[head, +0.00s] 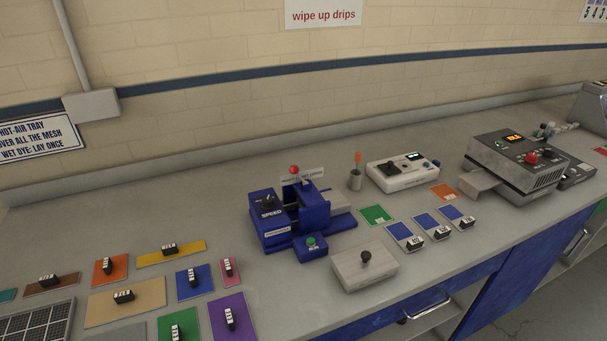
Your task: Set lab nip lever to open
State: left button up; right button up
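A blue bench machine (275,226) stands mid-counter, and I take it to be the lab nip. A lever with a red ball knob (294,169) stands up at its back, in front of a small white label plate (303,176) whose text is too small to read. The machine has a black knob (268,202) marked SPEED and a green button (311,241) on a small front box. I cannot tell the lever's setting from this view. Neither of my grippers is in view.
A grey box with a black knob (365,268) sits in front of the machine. To the right are a white instrument (402,171) and a grey unit with a red knob (515,160). Coloured swatches with black clips, such as the purple one (238,329), cover the left counter.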

aim_at(294, 169)
jog(key=l+u, duration=0.2)
jog(key=u, duration=0.15)
jog(key=l+u, duration=0.2)
jog(key=u, duration=0.2)
jog(key=l+u, duration=0.2)
jog(key=u, duration=0.15)
